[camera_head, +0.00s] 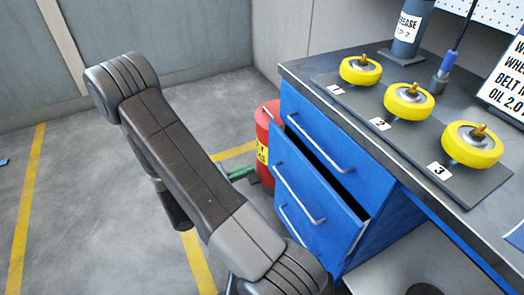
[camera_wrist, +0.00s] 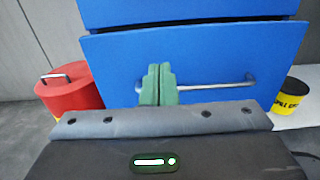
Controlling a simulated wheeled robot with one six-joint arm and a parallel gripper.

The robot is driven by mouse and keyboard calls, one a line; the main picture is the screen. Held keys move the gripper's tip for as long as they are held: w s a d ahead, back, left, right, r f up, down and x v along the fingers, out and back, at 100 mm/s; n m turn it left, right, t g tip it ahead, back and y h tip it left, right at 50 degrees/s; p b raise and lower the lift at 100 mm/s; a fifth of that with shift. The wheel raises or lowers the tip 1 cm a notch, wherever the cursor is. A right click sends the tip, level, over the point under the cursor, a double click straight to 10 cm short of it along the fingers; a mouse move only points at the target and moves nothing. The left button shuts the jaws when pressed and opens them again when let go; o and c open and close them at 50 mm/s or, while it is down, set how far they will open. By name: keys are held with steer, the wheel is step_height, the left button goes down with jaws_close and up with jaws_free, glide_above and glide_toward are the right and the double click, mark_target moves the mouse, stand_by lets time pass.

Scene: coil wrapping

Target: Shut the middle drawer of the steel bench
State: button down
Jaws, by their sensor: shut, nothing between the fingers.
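The steel bench (camera_head: 300,75) has a stack of blue drawers at its left end. The middle drawer (camera_head: 305,192) stands out from the stack, with a dark gap above its front. In the wrist view its blue front (camera_wrist: 110,65) fills the middle, with a bar handle (camera_wrist: 215,86) across it. My gripper (camera_wrist: 158,84) has its green fingers together and empty, in front of the drawer face by the handle's left end. I cannot tell whether they touch it.
A red can (camera_head: 265,135) stands beside the drawers, also at left in the wrist view (camera_wrist: 68,90). A yellow and black tub (camera_wrist: 290,95) is at right. The top drawer (camera_head: 310,125) looks shut. Yellow wheels (camera_head: 408,101) lie on the bench top. Open floor lies left.

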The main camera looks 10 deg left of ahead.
mark_target(294, 152)
steer(key=b+x, duration=0.1)
steer(key=x, duration=1.3)
steer(key=shift+w+d+f, duration=0.1)
steer(key=shift+d, duration=0.05)
